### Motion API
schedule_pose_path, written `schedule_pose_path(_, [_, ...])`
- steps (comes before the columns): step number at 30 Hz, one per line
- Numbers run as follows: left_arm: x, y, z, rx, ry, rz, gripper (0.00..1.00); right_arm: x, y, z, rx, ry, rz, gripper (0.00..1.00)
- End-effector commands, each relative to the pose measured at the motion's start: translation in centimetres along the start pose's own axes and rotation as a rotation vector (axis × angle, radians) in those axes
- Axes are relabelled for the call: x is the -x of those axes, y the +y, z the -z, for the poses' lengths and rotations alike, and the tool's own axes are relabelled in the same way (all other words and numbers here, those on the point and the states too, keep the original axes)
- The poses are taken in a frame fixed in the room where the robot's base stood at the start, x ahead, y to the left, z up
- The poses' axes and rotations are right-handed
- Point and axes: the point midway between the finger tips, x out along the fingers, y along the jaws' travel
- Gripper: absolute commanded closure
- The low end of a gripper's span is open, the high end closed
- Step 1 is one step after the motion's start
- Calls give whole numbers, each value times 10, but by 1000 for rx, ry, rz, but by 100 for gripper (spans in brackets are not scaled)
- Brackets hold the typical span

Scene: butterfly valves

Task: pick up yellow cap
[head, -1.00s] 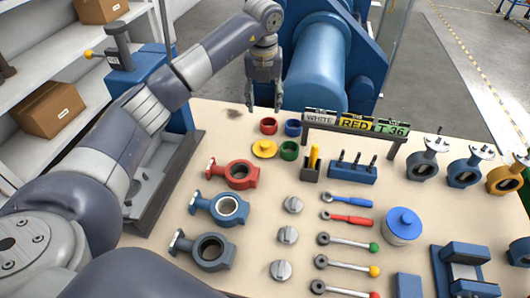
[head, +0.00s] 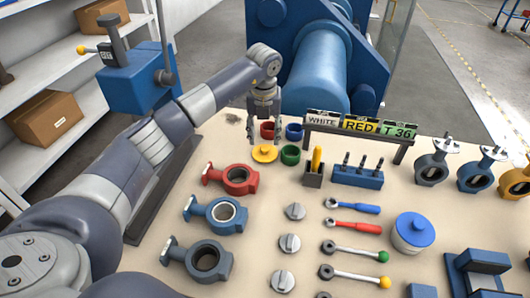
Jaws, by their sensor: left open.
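The yellow cap (head: 264,153) lies on the beige table near its far edge, a round disc with a raised middle. My left gripper (head: 264,138) points down right above and around the cap, its fingers apart, one on each side. It looks empty, and I cannot tell whether the fingers touch the cap. My right gripper is not in view.
A red ring (head: 268,130), a blue ring (head: 294,131) and a green ring (head: 290,155) stand close to the cap. A red valve body (head: 231,179) lies nearer. A sign rack (head: 358,130) and a blue tool holder (head: 357,177) stand to the right.

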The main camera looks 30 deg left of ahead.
Motion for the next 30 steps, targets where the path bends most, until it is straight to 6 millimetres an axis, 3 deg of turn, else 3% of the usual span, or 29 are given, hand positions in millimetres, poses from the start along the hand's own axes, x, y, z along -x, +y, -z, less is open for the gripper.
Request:
schedule_pose_path(9, [-43,-2,4,1,3,-1,52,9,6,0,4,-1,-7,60])
schedule_pose_path(19, [-51,-2,3,0,0,-1,52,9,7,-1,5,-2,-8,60])
schedule_pose_path(25, [-51,-2,3,0,0,-1,96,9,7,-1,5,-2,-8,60])
schedule_pose_path(30, [-51,-2,3,0,0,-1,96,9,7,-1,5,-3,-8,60])
